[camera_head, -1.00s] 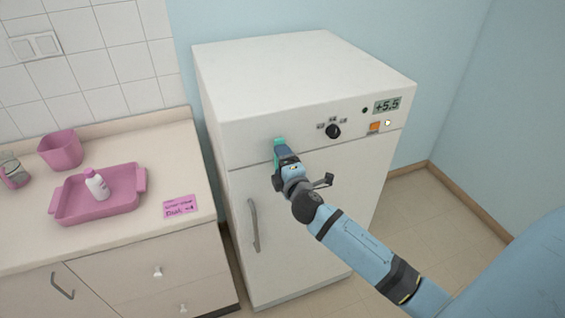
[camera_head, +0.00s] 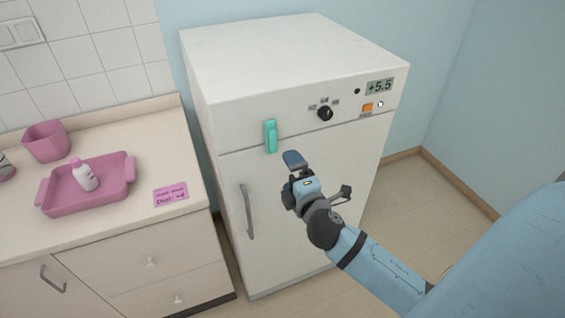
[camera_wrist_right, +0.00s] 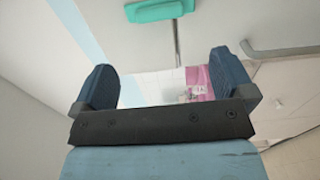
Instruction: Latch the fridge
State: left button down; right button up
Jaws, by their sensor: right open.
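The white fridge (camera_head: 300,60) stands against the blue wall, its door (camera_head: 285,210) shut flush as far as I can see. A teal latch (camera_head: 271,136) sits upright across the seam between the door and the top panel. It also shows at the top of the right wrist view (camera_wrist_right: 160,11). The door has a grey vertical handle (camera_head: 247,212). My right gripper (camera_head: 295,160) is open and empty, in front of the door, a little right of and below the latch, not touching it. My left gripper is not in view.
The fridge panel has a black knob (camera_head: 325,114), an orange switch (camera_head: 367,108) and a display (camera_head: 380,87) reading +5.5. On the left counter stand a pink tray (camera_head: 60,205) with a white bottle (camera_head: 84,174), a pink container (camera_head: 46,142) and a pink note (camera_head: 171,195).

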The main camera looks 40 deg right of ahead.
jog(key=shift+v, duration=1.3)
jog(key=shift+f, duration=0.1)
